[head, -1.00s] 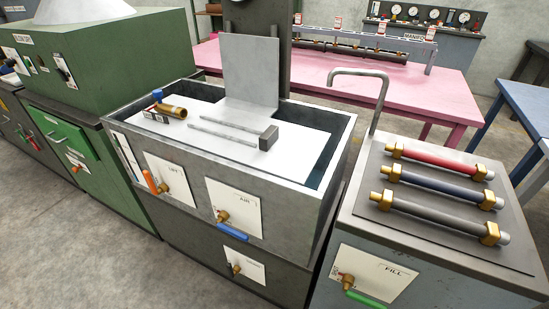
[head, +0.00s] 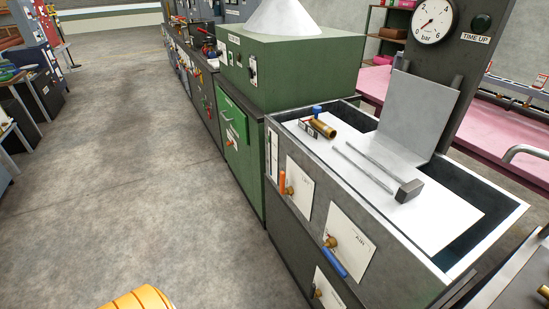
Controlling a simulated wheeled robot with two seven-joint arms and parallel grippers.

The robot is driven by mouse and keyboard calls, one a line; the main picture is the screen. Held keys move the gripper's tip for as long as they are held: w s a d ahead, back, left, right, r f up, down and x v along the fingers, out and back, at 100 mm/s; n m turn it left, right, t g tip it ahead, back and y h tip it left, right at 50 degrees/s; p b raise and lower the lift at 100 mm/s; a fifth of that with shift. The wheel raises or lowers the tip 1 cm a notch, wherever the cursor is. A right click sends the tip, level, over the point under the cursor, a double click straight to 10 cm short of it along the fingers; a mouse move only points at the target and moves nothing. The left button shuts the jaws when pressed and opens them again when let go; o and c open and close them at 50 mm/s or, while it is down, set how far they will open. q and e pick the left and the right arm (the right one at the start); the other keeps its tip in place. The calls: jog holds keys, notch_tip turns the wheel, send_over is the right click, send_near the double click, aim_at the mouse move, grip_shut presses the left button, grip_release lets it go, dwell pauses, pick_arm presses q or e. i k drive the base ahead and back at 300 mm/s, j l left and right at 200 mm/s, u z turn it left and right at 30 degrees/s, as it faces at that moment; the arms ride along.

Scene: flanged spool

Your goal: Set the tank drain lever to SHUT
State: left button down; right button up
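The grey tank (head: 395,262) stands at the right of the head view. Its front has a white panel with an orange lever (head: 282,182) hanging down beside a brass valve. A second panel, marked AIR, has a blue lever (head: 335,263) slanting down to the right below its brass fitting. A lower panel (head: 328,290) with a small brass fitting is cut off by the bottom edge; its lettering and lever position cannot be read, so I cannot confirm that it is the drain. Neither gripper is in view.
A green cabinet (head: 238,140) with a hopper adjoins the tank's left. A brass cylinder (head: 323,128) and a two-rod fork lie on the tank's white top. A pressure gauge (head: 433,20) stands behind. The concrete floor (head: 130,170) at left is open.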

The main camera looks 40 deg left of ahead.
aim_at(314, 293)
jog(key=u, duration=0.8)
